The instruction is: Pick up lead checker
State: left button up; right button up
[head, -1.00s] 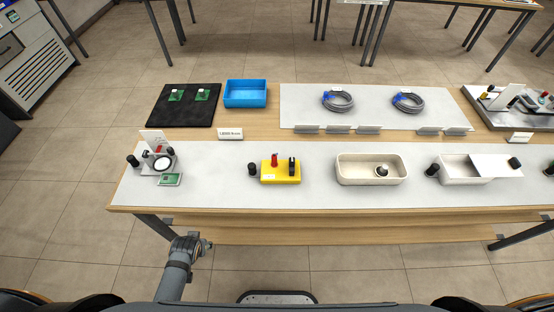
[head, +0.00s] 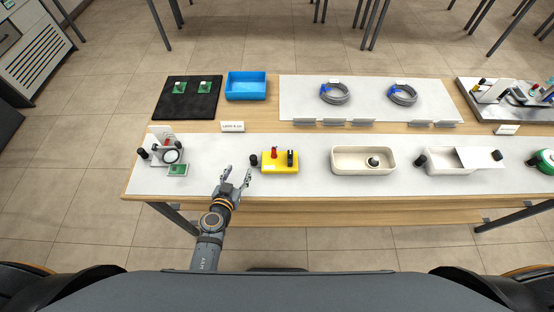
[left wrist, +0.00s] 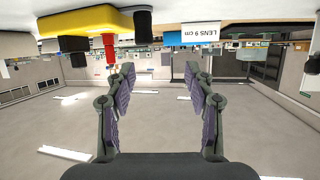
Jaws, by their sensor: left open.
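The lead checker appears to be the yellow box (head: 280,169) with a red post (head: 274,152) and a black post (head: 290,157) on top, on the front pale mat. In the left wrist view, which is upside down, the yellow box (left wrist: 88,22) is at the upper left. My left gripper (head: 237,174) is open and empty at the table's front edge, left of the yellow box and apart from it. Its spread fingers also show in the left wrist view (left wrist: 159,72). My right gripper is not in view.
A small black cylinder (head: 253,160) stands just left of the yellow box. A magnifier stand (head: 171,157) is at the left and a cream tray (head: 346,166) at the right. A blue bin (head: 246,88) and coiled cables (head: 335,94) lie behind. The mat between the stand and cylinder is clear.

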aim_at(252, 159)
pick_arm(q)
jog(key=shift+s+d+f+m+g+h, duration=0.15)
jog(key=shift+d+f+h, duration=0.1)
jog(key=shift+d, duration=0.15)
jog(key=shift+s+d+f+m+g+h, duration=0.15)
jog(key=shift+d+f, duration=0.05)
jog(key=shift+d, duration=0.2)
jog(key=b+x, duration=0.1)
jog(key=x, duration=0.3)
jog(key=shift+w+f, duration=0.15)
jog(key=shift+w, duration=0.15)
jog(key=shift+w+d+f, duration=0.1)
jog(key=shift+w+d, duration=0.05)
jog(key=shift+w, duration=0.25)
jog(key=b+x, duration=0.2)
jog(key=x, duration=0.2)
jog(key=shift+w+d, duration=0.15)
jog(key=shift+w, duration=0.05)
jog(key=shift+w+d, duration=0.1)
jog(key=shift+w, duration=0.3)
jog(key=shift+s, duration=0.15)
jog(key=c, duration=0.4)
grip_shut()
